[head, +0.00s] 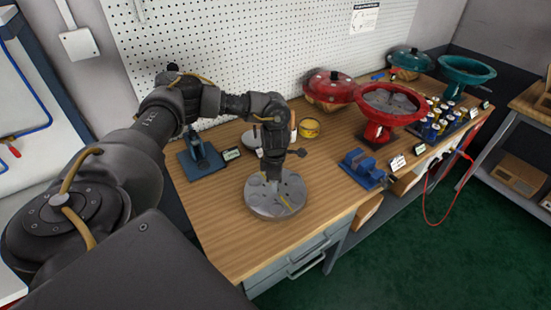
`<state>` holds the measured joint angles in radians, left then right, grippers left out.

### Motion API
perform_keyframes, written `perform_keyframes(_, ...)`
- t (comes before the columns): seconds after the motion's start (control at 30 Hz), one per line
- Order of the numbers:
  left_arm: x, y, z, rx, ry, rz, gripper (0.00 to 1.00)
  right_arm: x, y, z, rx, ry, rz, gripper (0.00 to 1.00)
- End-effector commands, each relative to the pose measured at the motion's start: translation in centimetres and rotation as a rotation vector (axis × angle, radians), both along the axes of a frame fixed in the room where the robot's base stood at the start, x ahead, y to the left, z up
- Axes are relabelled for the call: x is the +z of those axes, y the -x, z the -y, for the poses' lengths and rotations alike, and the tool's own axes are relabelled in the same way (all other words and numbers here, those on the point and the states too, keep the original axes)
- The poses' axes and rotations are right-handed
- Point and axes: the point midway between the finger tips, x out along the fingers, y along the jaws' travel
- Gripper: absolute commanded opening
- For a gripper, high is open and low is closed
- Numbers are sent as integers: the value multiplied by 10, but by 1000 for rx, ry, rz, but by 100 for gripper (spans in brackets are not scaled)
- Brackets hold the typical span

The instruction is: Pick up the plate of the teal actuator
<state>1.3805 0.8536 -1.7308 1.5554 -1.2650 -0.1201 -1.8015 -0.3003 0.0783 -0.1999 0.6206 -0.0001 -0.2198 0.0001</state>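A round grey plate (259,207) with small fittings on its upper face is at the front middle of the wooden bench. My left gripper (272,184) points down at the middle of this plate, its fingertips at the hub. The fingertips are too small and dark to tell whether they are closed on it, and I cannot tell whether the plate touches the bench. The teal actuator (467,68) stands open at the back right, its bowl dark inside. A teal domed cover (410,60) lies to its left. My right gripper is not in view.
A red actuator (378,131) with a grey plate inside and a red cover (330,86) stand right of centre. A blue vise (362,168), a yellow roll (309,128) and a blue device (201,157) are on the bench (225,235). Several small cylinders stand at the right. The bench's front strip is clear.

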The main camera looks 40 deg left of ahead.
Motion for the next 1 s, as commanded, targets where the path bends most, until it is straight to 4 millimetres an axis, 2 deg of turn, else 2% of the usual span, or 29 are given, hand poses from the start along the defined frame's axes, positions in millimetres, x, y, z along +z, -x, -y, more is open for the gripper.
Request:
perform_keyframes(0.03,0,0,0,0,0,0,38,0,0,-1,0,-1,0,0)
perform_keyframes(0.33,0,0,0,0,0,0,0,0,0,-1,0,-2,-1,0)
perform_keyframes(0.8,2,-1,0,0,1,2,0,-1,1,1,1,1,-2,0)
perform_keyframes(1.0,11,-1,1,0,2,4,0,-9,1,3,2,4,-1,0)
